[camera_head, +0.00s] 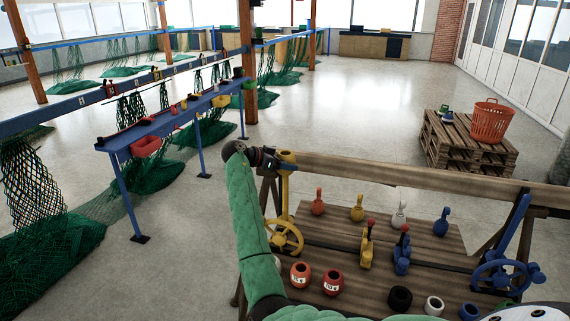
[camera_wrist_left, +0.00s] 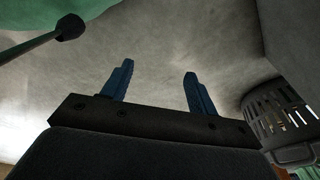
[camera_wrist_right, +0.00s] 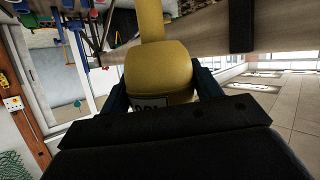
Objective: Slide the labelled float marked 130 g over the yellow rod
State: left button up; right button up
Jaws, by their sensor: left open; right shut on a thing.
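The yellow float (camera_head: 286,157) is at the top end of the upright yellow rod (camera_head: 284,195), which stands by a yellow handwheel. My right gripper (camera_head: 274,161) is shut on this float from the left. In the right wrist view the float (camera_wrist_right: 158,72) sits between the fingers, with the rod (camera_wrist_right: 151,20) running away from it. A partly hidden label with dark digits shows on the float. I cannot tell how far the rod enters it. My left gripper (camera_wrist_left: 157,78) is open and empty in the left wrist view; the head view does not show it.
A wooden beam (camera_head: 400,172) runs right behind the rod. The board below holds an orange float (camera_head: 301,274), a red float (camera_head: 332,282), a black float (camera_head: 400,298) and several small pieces. A blue rod (camera_head: 515,225) with a handwheel stands at the right.

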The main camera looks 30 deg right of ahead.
jog(key=o, duration=0.6)
jog(key=shift+c, duration=0.2)
jog(key=o, duration=0.5)
jog(key=shift+a, duration=0.15)
pick_arm(q)
jog(key=w+d+r+b, duration=0.2)
jog(key=d+r+b, duration=0.1)
jog(key=r, duration=0.4)
jog(key=shift+w+d+g+b, duration=0.2)
jog(key=shift+d+g+b, duration=0.05)
jog(key=shift+g+b, duration=0.1)
pick_arm(e)
jog(key=v, duration=0.7)
jog(key=shift+a+r, duration=0.2)
